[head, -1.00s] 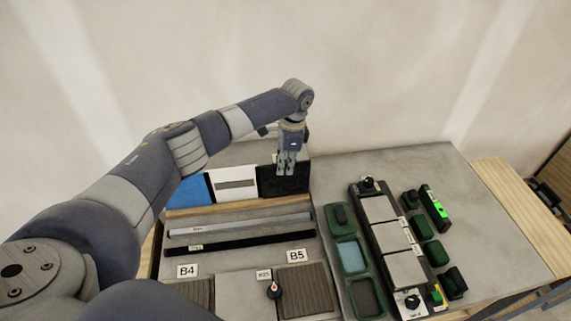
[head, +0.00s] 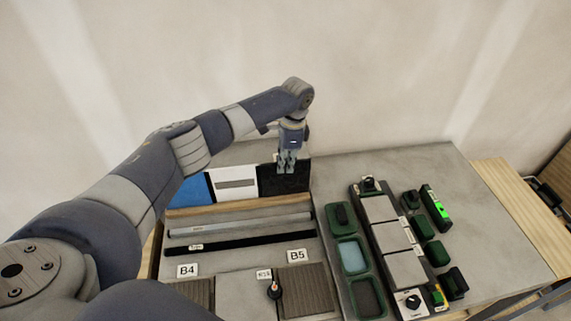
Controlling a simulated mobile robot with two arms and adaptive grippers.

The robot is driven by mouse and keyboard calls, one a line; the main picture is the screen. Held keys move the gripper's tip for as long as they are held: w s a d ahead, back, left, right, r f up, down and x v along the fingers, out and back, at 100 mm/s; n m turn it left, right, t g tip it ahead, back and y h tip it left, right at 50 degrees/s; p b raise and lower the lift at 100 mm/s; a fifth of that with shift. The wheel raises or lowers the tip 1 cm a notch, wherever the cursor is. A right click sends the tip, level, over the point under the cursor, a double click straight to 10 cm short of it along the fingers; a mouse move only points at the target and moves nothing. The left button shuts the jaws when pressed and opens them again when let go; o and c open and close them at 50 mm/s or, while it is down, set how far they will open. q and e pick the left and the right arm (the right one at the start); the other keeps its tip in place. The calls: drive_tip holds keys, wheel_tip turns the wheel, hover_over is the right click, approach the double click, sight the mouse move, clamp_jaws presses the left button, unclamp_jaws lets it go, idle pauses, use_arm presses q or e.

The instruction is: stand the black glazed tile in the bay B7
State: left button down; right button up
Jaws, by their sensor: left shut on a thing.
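The black tile (head: 270,181) stands upright at the right end of a row of tiles at the back of the table. My left gripper (head: 286,170) reaches down from above and is shut on its top edge. The tile's lower edge is close to the wooden strip, and I cannot tell whether it touches. Labels B4 (head: 187,271) and B5 (head: 297,255) show at the front; no B7 label is in view. My right gripper is not in view.
A white tile (head: 234,184) and a blue tile (head: 191,190) stand left of the black one. A grey bar and a black bar (head: 240,243) lie in front. To the right are a green tray (head: 334,241), a rail with grey tiles (head: 390,238) and a green-lit level (head: 435,208).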

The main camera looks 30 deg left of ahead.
use_arm(q)
drive_tip(key=shift+f, duration=0.2)
idle(0.7)
drive_tip(key=shift+w+a, duration=0.1)
idle(0.6)
drive_tip(key=c, duration=1.7)
unclamp_jaws()
